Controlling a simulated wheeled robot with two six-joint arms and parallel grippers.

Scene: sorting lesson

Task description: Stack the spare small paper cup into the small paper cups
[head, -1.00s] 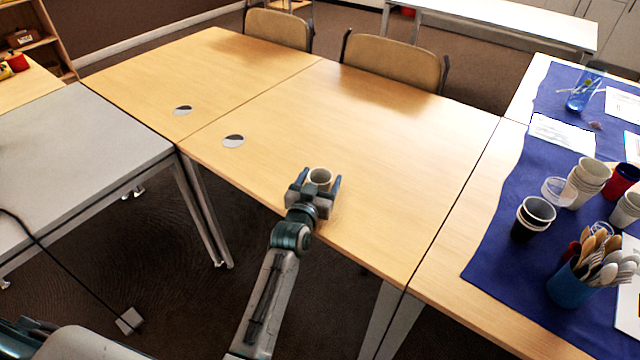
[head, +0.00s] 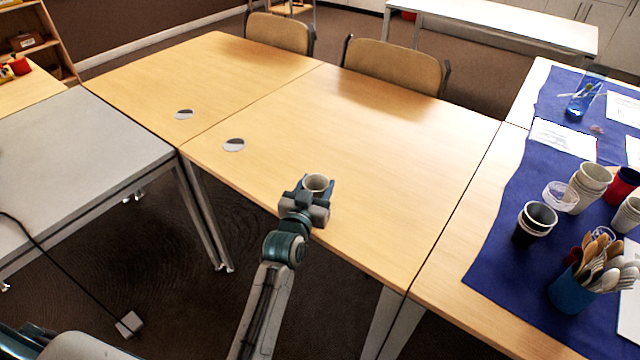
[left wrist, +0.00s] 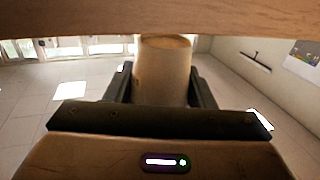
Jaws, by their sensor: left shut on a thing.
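The spare small paper cup (head: 315,184), pale and open at the top, is upright at the front edge of the middle wooden table. My left gripper (head: 317,190) is shut on it, with one finger on each side. The left wrist view shows the cup (left wrist: 163,72) between the dark fingers. I cannot tell whether it still touches the table. On the blue cloth at the right stand a tall stack of white paper cups (head: 588,184) and another pale stack (head: 628,214), cut by the picture edge. I cannot tell which are the small ones. My right gripper is not in view.
The middle table (head: 390,150) is largely clear.

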